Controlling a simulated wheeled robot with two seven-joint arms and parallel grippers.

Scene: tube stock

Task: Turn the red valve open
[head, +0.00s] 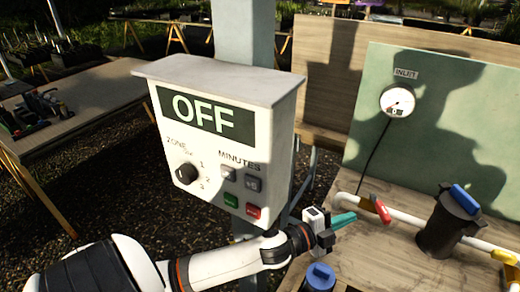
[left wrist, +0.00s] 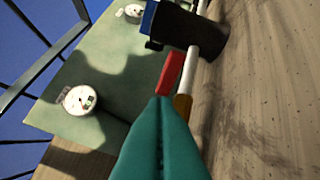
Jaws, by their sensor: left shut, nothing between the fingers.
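The red valve (head: 381,209) is a red lever on the white pipe along the workbench, below the inlet gauge. In the left wrist view the red lever (left wrist: 171,73) shows just beyond my fingertips, beside the white pipe (left wrist: 191,68). My left gripper (head: 343,219) has teal fingers pressed together with nothing between them. Its tips point at the lever from the left in the head view. In the left wrist view the shut fingers (left wrist: 160,110) overlap the lever's near end; I cannot tell if they touch. My right gripper is not in view.
A dark filter with a blue cap (head: 446,219) stands on the pipe to the right. A yellow lever (head: 504,257) sits farther right. The control box (head: 225,135) reading OFF hangs above my left arm. A blue-capped dark object (head: 320,277) is at the bottom. The inlet gauge (head: 397,101) is on the green panel.

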